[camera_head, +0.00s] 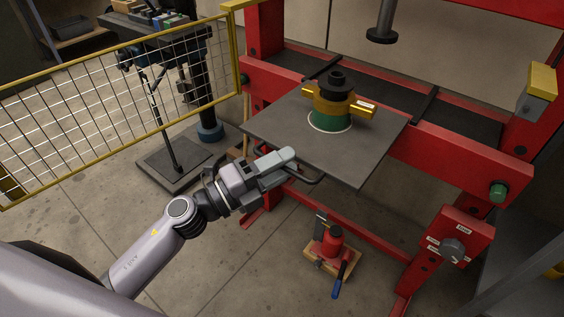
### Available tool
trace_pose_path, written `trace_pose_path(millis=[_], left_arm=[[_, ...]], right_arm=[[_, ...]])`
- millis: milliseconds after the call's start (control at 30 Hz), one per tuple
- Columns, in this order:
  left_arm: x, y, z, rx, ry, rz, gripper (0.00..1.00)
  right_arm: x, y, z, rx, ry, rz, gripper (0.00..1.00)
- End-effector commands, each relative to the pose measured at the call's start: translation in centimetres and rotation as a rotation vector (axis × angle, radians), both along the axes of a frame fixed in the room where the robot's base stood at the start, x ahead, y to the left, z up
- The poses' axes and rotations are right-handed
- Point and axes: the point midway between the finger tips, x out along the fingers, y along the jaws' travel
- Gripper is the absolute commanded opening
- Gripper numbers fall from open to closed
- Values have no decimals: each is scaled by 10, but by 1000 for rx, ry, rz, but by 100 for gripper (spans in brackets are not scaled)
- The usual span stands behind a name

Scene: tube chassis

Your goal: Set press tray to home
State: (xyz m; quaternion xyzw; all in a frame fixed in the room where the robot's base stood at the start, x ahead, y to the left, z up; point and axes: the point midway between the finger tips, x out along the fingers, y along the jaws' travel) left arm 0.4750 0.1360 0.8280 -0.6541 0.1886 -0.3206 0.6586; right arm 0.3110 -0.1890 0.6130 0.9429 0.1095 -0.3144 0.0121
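The press tray (352,170) is a flat grey plate that juts out from the front of the red press frame. It carries a green and gold cylindrical part with a black top (330,118). A dark bar handle (310,181) runs along the tray's front-left edge. My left gripper (286,158) is at this handle, with its fingers over the middle of the bar, which shows on both sides. The fingers hide the bar there, and I cannot tell whether they are shut on it. My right gripper is not in view.
The press ram (383,35) hangs above and behind the part. A red jack with a blue handle (333,250) stands on the floor below the tray. A yellow-framed mesh fence (120,110) stands at the left. A red control box (452,245) is at the right.

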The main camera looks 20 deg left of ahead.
Motion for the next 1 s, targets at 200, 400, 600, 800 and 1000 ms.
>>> trace_pose_path(millis=[200,400,600,800,1000], left_arm=[[1,-1,0,1,1,0,37],[1,-1,0,0,0,0,0],[2,-2,1,-1,-3,-1,0],[14,-6,3,-2,-6,-2,0],[48,-19,5,-4,-9,-1,0]], right_arm=[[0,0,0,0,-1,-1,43],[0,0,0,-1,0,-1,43],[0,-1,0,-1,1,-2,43],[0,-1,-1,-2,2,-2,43],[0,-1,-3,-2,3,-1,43]])
